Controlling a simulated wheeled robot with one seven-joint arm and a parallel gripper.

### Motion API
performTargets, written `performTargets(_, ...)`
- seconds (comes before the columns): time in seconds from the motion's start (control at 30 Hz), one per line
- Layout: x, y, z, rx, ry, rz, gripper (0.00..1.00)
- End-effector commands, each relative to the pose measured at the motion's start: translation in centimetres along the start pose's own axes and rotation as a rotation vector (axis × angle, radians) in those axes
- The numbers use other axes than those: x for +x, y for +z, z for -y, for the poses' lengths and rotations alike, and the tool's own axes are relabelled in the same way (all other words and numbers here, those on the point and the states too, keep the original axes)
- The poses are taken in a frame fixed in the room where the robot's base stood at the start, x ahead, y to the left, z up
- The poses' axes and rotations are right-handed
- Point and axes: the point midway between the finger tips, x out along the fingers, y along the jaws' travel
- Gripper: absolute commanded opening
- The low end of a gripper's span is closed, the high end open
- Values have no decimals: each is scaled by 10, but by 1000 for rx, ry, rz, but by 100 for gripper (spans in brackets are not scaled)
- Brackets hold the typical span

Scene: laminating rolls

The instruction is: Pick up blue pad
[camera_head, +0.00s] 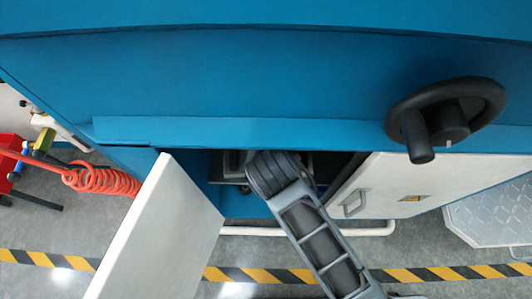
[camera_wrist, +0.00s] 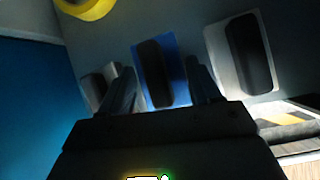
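The blue pad (camera_wrist: 177,66) shows in the wrist view as a blue plate with a dark, rounded black block on its face. My gripper (camera_wrist: 159,67) points at it with its two fingers apart, one toward each side of the pad. The pad shows in the gap between the fingers. I cannot tell whether either finger touches it. In the head view my arm reaches into the open blue cabinet, and both the gripper and the pad are hidden there.
A pale plate with a black block (camera_wrist: 249,52) stands right of the blue pad; another dark block (camera_wrist: 93,90) is at left. A yellow round thing (camera_wrist: 85,6) is above. The left white door (camera_head: 165,235) and right white door (camera_head: 425,185) flank my arm.

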Motion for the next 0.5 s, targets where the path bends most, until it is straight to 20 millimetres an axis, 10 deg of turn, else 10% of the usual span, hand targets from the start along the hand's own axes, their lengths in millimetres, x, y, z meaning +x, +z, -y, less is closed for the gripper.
performTargets(0.3, 0, 0, 0, 0, 0, 0, 26)
performTargets(0.5, -1, 0, 0, 0, 0, 0, 26)
